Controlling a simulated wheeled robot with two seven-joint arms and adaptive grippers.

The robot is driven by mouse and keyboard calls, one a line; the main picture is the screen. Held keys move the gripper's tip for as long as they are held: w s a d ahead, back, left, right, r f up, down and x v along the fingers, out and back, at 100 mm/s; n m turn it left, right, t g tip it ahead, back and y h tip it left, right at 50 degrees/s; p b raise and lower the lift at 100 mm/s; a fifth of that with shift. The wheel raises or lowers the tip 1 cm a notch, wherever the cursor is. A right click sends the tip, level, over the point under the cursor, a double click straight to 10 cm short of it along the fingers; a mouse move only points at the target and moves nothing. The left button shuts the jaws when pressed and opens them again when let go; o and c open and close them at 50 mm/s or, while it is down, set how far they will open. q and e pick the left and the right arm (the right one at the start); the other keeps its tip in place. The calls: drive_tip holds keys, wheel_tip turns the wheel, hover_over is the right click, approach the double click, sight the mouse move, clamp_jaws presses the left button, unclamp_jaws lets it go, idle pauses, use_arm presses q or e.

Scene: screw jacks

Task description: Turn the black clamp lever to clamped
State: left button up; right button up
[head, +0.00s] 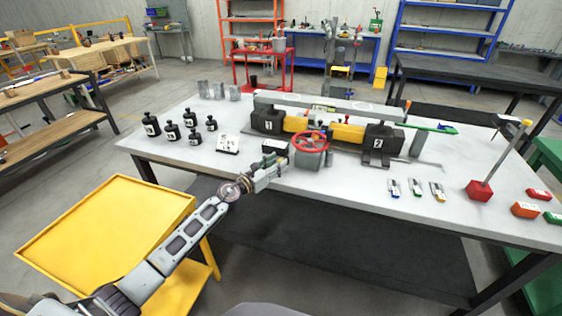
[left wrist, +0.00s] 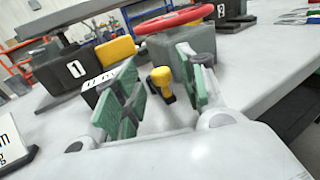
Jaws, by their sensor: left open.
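In the head view the red handwheel (head: 310,141) is at the table's middle, and the lever is too small or hidden to make out. My left gripper (head: 280,163) is at the table's front edge, just left of the housing. In its wrist view the green-padded fingers (left wrist: 159,72) are open, with the knob showing between them, apparently untouched.
Black blocks 1 (head: 267,119) and 2 (head: 383,138) with yellow parts stand behind, under a grey beam (head: 330,103). Several black weights (head: 172,130) are left. A red base with a rod (head: 480,190) is right. A yellow cart (head: 110,225) stands in front left.

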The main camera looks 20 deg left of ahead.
use_arm(q)
drive_tip(key=shift+x, duration=1.4)
clamp_jaws()
